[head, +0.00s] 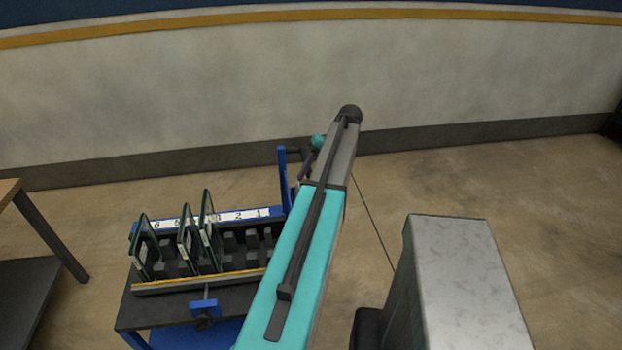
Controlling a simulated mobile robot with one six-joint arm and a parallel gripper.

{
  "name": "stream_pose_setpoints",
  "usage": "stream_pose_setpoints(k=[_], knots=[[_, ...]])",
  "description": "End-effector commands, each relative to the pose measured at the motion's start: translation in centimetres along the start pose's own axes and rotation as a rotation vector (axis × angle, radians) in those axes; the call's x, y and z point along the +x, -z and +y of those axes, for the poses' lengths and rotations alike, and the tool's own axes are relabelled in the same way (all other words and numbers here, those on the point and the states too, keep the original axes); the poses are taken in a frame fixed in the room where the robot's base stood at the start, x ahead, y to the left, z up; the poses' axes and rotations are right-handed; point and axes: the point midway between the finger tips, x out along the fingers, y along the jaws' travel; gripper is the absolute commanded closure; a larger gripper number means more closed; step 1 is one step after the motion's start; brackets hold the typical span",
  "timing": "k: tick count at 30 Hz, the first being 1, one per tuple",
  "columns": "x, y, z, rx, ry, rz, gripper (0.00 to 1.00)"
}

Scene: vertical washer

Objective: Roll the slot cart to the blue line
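The slot cart (140,301) stands at the lower left, with a dark top, a blue frame and a slotted rack (240,276). Several thin dark-framed panels (208,230) stand upright in the rack's left and middle slots. A white number strip (240,216) runs along the rack's back. A blue post (283,180) rises at the cart's right back corner. My teal arm reaches across the cart's right side. Small dark and teal parts show beside the post, partly behind my arm. The gripper's fingers cannot be made out there, nor whether they touch the cart. No blue line shows on the floor.
A table with a wooden top (9,192) and a dark lower shelf stands at the left edge, with a gap to the cart. A pale wall (200,90) with a dark base runs across the back. The tan floor (460,185) right of my arm is open, with a thin dark seam.

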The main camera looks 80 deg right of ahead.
Motion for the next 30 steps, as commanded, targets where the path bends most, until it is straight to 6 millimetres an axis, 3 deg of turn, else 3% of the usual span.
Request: stream_pose_setpoints(k=[30], knots=[[-6.9, 0.0, 0.0, 0.0, 0.0, 0.001, 0.53]])
